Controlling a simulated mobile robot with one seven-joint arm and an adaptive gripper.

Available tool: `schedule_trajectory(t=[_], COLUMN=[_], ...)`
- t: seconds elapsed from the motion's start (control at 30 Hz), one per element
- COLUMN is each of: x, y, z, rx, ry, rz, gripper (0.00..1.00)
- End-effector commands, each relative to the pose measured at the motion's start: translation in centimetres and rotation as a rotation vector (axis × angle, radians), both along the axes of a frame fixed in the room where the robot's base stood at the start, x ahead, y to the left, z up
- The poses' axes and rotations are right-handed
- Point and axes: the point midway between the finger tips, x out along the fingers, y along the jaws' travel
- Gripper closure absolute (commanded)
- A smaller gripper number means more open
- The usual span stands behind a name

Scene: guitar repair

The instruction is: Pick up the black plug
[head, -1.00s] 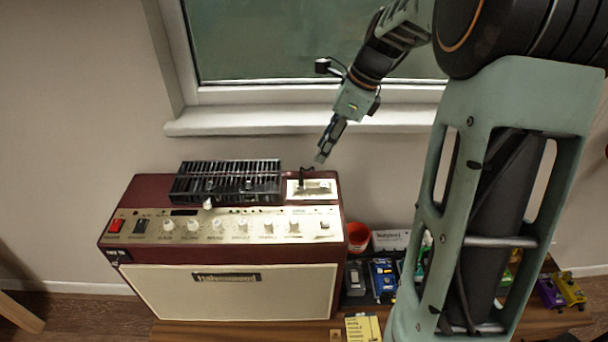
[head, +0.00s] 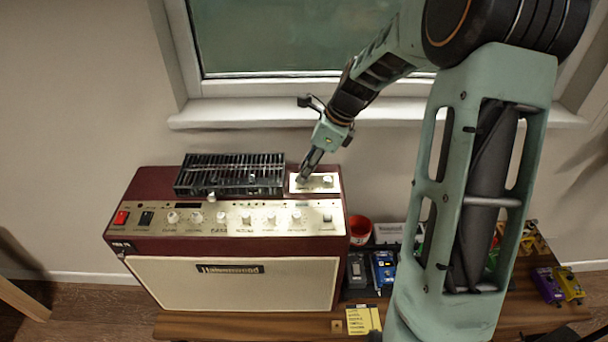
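My gripper (head: 305,177) points down and left at the small white box (head: 318,187) on top of the dark red amplifier, at the box's left end. The fingertips are small and seen from the side, so I cannot tell whether they are open or shut. The black plug does not show clearly now. A small upright black piece stood on this box a second ago, and the gripper now covers that spot.
The amplifier (head: 160,187) stands on a wooden table below the window sill (head: 230,117). A black slatted unit (head: 228,174) lies left of the white box. A red cup (head: 361,231) and several pedals, one blue (head: 384,270), stand to the right.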

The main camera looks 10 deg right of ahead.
Motion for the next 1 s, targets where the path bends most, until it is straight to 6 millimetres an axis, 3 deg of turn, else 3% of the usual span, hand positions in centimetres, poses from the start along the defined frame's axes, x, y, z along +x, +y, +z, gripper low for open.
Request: schedule_trajectory(t=[0.23, 0.53, 1.0], x=[0.08, 0.08, 0.09], y=[0.07, 0.05, 0.05], z=[-0.25, -0.23, 0.12], rx=[-0.001, -0.001, -0.001], ry=[-0.002, -0.002, -0.002], rz=[-0.001, -0.001, 0.000], gripper=[0.69, 1.00, 1.00])
